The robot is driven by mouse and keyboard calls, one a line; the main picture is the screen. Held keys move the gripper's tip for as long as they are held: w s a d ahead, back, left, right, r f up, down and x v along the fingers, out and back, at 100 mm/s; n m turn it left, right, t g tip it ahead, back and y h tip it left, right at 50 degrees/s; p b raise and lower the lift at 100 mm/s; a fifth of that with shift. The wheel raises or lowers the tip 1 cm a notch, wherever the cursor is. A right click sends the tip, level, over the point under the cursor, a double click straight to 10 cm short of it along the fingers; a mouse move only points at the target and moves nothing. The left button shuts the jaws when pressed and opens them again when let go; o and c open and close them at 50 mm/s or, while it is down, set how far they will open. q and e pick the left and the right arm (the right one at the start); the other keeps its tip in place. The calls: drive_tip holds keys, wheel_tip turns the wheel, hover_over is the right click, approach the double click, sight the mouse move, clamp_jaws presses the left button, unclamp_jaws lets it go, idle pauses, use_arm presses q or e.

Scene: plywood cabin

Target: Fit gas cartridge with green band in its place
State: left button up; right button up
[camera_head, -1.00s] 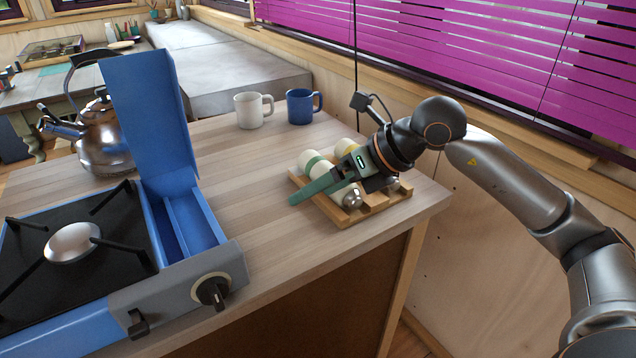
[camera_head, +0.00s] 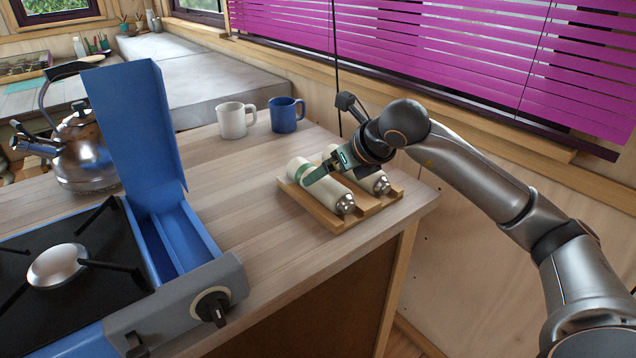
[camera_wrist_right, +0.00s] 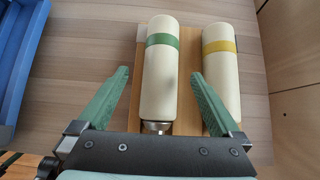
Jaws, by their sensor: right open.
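The gas cartridge with the green band (camera_head: 332,193) lies on a wooden rack, its metal tip toward the front right. It also shows in the right wrist view (camera_wrist_right: 160,92), between my right gripper's two green fingers (camera_wrist_right: 160,76). My right gripper (camera_head: 330,170) is open, just over the cartridge, with one finger on either side; I cannot tell whether they touch it. The open blue compartment (camera_head: 184,240) of the camping stove is empty, with its lid (camera_head: 130,125) raised. My left gripper is not in view.
A cartridge with a yellow band (camera_wrist_right: 223,82) lies close beside, near the right finger. The wooden rack (camera_head: 338,225) sits near the counter's right edge. A white mug (camera_head: 232,122) and a blue mug (camera_head: 285,118) stand behind. A kettle (camera_head: 85,150) is at the left. Counter between stove and rack is clear.

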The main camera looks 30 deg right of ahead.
drive_tip(key=x, duration=0.4)
drive_tip(key=shift+w+f, duration=0.2)
drive_tip(key=shift+f, duration=0.05)
drive_tip(key=shift+d+r, duration=0.1)
clamp_jaws()
idle(0.5)
